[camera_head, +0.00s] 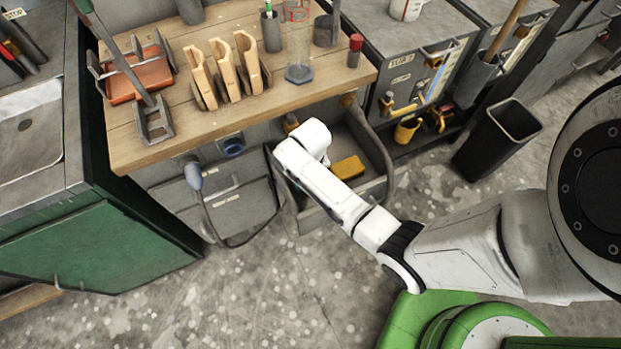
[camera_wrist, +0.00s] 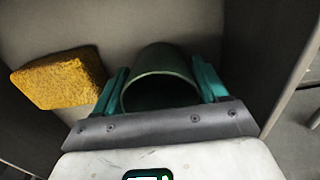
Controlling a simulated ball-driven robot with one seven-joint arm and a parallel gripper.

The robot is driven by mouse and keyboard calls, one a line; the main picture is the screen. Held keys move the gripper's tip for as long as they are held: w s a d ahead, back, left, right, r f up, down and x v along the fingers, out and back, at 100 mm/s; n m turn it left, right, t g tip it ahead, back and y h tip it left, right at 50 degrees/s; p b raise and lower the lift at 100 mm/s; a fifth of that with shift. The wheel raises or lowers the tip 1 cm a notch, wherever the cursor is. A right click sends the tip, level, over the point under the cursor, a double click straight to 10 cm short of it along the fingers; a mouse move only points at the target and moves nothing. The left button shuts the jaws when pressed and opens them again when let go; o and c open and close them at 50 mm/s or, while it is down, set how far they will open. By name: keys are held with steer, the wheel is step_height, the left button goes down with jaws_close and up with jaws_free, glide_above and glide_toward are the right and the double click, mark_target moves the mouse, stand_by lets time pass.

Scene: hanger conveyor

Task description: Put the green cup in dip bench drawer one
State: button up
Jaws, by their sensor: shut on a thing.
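The green cup (camera_wrist: 163,60) lies in the wrist view with its open mouth toward the camera, between the two teal fingers of my gripper (camera_wrist: 160,76). The gripper is shut on it. Grey drawer surfaces (camera_wrist: 135,25) surround it in that view. In the head view a grey drawer (camera_head: 313,217) stands open below the wooden bench, and my white arm reaches into it. The fingers and cup are hidden there behind my arm. I cannot tell whether the cup touches the drawer floor.
A yellow block (camera_head: 348,167) lies in the drawer; it also shows left of the cup in the wrist view (camera_wrist: 60,78). The wooden bench top (camera_head: 205,115) holds wooden clamps and a glass cylinder. A black bin (camera_head: 497,140) stands to the right. Open floor lies in front.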

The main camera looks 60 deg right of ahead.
steer(key=shift+f, duration=0.15)
steer(key=o, duration=1.1)
steer(key=shift+c, duration=0.2)
step_height(320, 180, up, 12)
steer(key=p, duration=0.2)
steer(key=s+a+r+n, duration=0.1)
steer(key=s+a+n, duration=0.25)
steer(key=a, duration=0.65)
steer(key=s+a+r+n+t, duration=0.1)
steer(key=s+r+n, duration=0.2)
steer(key=s, duration=0.7)
steer(key=shift+s+a+r, duration=0.15)
steer(key=shift+r, duration=0.5)
